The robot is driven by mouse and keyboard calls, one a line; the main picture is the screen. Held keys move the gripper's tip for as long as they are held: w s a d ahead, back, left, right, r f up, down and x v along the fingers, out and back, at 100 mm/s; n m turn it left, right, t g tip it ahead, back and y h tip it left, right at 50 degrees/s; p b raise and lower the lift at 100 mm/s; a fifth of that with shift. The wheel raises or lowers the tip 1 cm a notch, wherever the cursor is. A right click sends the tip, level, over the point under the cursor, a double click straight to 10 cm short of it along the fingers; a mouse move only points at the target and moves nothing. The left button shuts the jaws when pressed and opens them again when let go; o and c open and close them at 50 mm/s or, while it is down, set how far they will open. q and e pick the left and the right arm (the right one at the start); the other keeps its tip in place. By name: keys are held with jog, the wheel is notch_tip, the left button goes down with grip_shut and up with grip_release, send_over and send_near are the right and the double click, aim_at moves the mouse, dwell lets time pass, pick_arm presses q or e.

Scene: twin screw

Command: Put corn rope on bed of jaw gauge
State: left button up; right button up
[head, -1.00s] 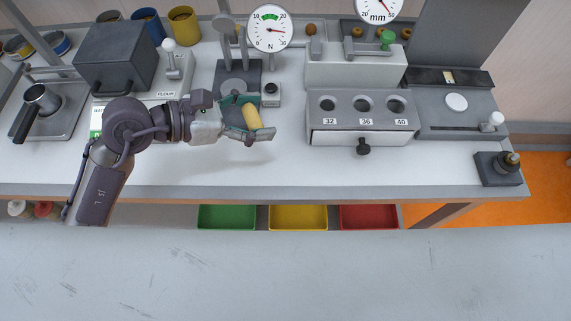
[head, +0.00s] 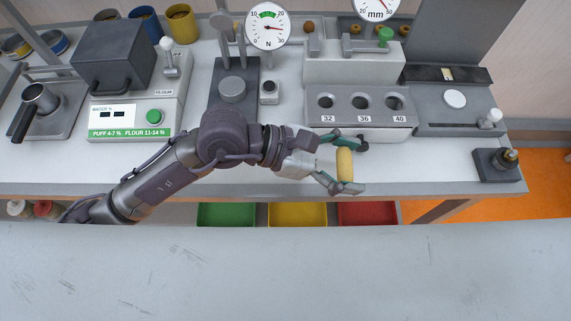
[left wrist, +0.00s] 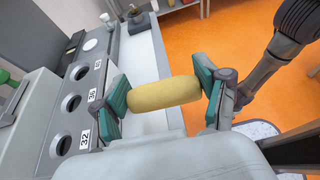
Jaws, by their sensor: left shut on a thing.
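My left gripper (head: 347,167) is shut on the corn rope (head: 345,164), a short yellow cylinder. In the left wrist view the corn rope (left wrist: 165,94) lies across between the two green-padded fingers, one pad at each end. In the head view it appears in front of the block with holes marked 32, 36 and 40, over the table's front strip. The jaw gauge (head: 352,65) is the pale block behind that holed block, with grey jaws, a green knob (head: 385,35) and a mm dial (head: 377,8). No rope shows on it. My right gripper is out of view.
The holed block (head: 345,103) stands between the gripper and the jaw gauge. A force dial stand (head: 232,90) is left of it. A grey plate with a white disc (head: 455,99) and a small dark fixture (head: 498,165) are at right. Coloured trays (head: 298,214) sit below the edge.

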pick_arm(q)
jog(key=w+a+f, duration=0.1)
jog(key=a+f, duration=0.1)
jog(key=a, duration=0.1)
jog(key=w+a+f, duration=0.2)
jog(key=a, duration=0.1)
jog(key=w+a+f+p, duration=0.1)
jog(key=w+a+f, duration=0.1)
jog(key=a, duration=0.1)
jog(key=shift+a+f, duration=0.25)
jog(key=shift+a, duration=0.1)
jog(key=shift+w+a+f, duration=0.1)
jog(key=shift+f, duration=0.1)
notch_tip(320, 180, down, 3)
jog(key=shift+p, duration=0.4)
jog(key=shift+f, duration=0.2)
jog(key=shift+f, duration=0.1)
jog(key=shift+f+b, duration=0.15)
jog(key=shift+b, duration=0.15)
jog(key=o, duration=0.7)
